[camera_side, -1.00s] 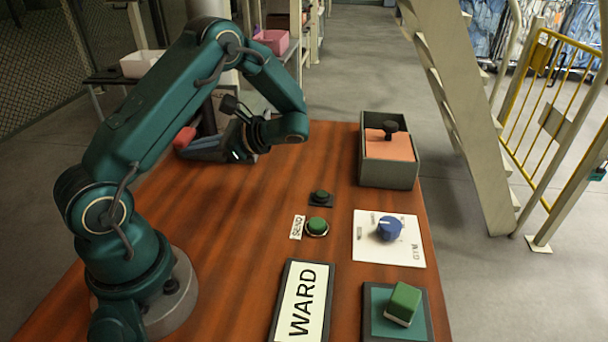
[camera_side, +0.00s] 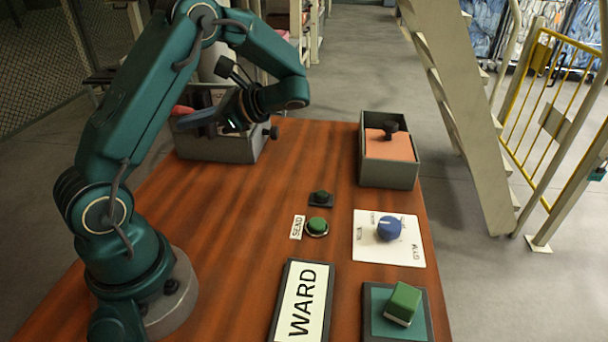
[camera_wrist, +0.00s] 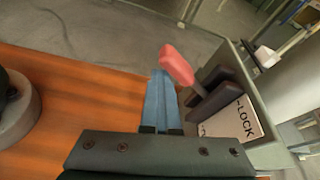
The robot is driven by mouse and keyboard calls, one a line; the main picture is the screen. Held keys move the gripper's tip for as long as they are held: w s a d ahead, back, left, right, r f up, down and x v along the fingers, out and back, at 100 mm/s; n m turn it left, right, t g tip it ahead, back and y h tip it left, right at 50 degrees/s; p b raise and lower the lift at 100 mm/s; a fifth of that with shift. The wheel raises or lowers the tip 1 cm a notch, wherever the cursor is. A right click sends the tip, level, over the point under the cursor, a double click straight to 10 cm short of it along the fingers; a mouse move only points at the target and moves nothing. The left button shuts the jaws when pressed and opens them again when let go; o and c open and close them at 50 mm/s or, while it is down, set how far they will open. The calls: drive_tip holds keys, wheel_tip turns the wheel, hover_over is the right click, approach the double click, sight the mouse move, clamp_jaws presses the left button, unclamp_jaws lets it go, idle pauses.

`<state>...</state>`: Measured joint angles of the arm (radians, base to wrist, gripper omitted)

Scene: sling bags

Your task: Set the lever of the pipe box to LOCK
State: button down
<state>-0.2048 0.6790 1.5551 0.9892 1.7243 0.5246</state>
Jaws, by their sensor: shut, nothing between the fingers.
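The pipe box (camera_side: 222,150) is a grey open box at the table's far left corner. In the wrist view its lever has a red handle (camera_wrist: 177,64), tilted up and left above a dark slotted mount. A white plate (camera_wrist: 238,120) beside the mount reads LOCK; a second word at its lower end is mostly hidden. My gripper (camera_wrist: 160,74) is shut and empty, its blue fingers lying just left of the red handle. Whether they touch it I cannot tell. In the side view my gripper (camera_side: 178,124) is over the box, and the handle is partly hidden.
A grey box with an orange panel and black knob (camera_side: 390,128) stands at the back right. A blue dial (camera_side: 389,228), green button (camera_side: 317,225), WARD sign (camera_side: 301,306) and green block (camera_side: 404,302) occupy the front right.

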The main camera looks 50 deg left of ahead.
drive_tip(key=shift+w+a+r, duration=0.1)
drive_tip(key=shift+w+r, duration=0.05)
drive_tip(key=shift+r, duration=0.35)
drive_tip(key=shift+f, duration=0.1)
wheel_tip(320, 180, down, 4)
drive_tip(key=s+d, duration=0.1)
drive_tip(key=d, duration=0.1)
drive_tip(key=w+a+v, duration=0.1)
drive_tip(key=v, duration=0.8)
drive_tip(key=shift+w+f, duration=0.25)
drive_tip(key=shift+w, duration=0.05)
drive_tip(key=shift+a, duration=0.1)
drive_tip(key=shift+r, duration=0.1)
